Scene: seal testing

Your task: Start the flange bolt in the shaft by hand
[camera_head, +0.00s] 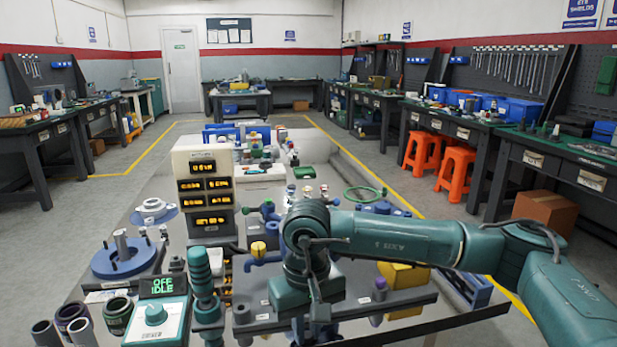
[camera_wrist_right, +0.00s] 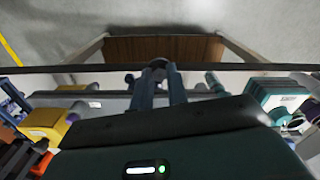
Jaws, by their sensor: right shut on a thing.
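My right gripper (camera_head: 318,318) reaches down over the front edge of the bench, at the grey plate. In the right wrist view its fingers (camera_wrist_right: 159,72) are shut on a small grey thing between the tips, which looks like the flange bolt and is mostly hidden. A blue round flange (camera_head: 124,262) with an upright grey shaft (camera_head: 121,243) stands at the left of the bench, well apart from the gripper. I cannot tell whether this is the task's shaft. My left gripper is not in view.
A teal control box (camera_head: 155,315) reading OFF IDLE, a teal-handled tool (camera_head: 200,272) and open cups (camera_head: 117,316) stand at the front left. A white display tower (camera_head: 203,165) rises behind. A yellow block (camera_head: 405,285) lies right of the gripper, under my arm.

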